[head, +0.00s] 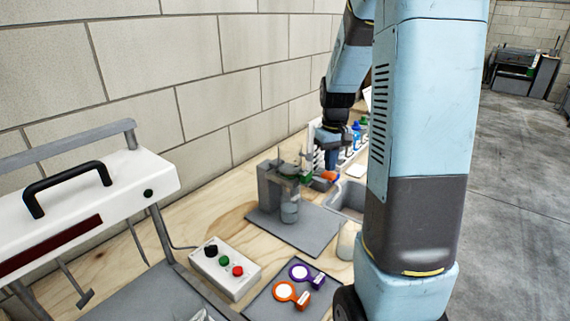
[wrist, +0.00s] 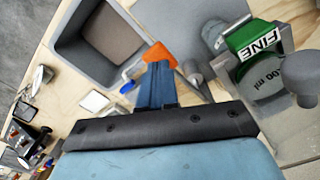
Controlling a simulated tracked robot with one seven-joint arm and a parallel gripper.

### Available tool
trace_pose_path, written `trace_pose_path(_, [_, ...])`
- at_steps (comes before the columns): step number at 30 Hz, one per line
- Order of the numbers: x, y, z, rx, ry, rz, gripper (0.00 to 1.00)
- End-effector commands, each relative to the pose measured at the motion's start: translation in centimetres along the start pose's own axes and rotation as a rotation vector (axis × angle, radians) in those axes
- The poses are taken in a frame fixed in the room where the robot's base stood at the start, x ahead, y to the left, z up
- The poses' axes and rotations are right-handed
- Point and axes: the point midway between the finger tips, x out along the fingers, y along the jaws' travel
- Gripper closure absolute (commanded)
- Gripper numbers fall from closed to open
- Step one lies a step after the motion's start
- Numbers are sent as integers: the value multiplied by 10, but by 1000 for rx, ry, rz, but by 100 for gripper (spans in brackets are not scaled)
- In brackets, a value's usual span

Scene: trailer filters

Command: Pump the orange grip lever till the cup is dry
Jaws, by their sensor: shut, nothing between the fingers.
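The orange grip lever (head: 329,176) sticks out to the right of a grey filter stand (head: 268,187). The orange grip also shows in the wrist view (wrist: 160,54). My gripper (head: 331,160) is shut and empty, pointing down close by the grip. In the wrist view its blue fingers (wrist: 157,70) overlap the grip's near edge; I cannot tell whether they touch. A grey cup with "ml" print (wrist: 262,77) sits by a green band marked FINE (wrist: 259,40). The cup's inside is hidden, so its liquid level does not show.
A grey sink (head: 350,197) lies right of the stand; it also shows in the wrist view (wrist: 66,42). A button box (head: 226,268), purple (head: 306,275) and orange (head: 291,295) ring tools, and a white sealer machine (head: 95,205) are nearer. Bottles (head: 356,132) stand behind.

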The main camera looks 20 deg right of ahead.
Motion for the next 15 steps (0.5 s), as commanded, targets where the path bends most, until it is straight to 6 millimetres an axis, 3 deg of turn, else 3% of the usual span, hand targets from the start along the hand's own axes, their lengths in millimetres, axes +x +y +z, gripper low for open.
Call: trace_pose_path(15, [17,0,0,0,-1,0,100])
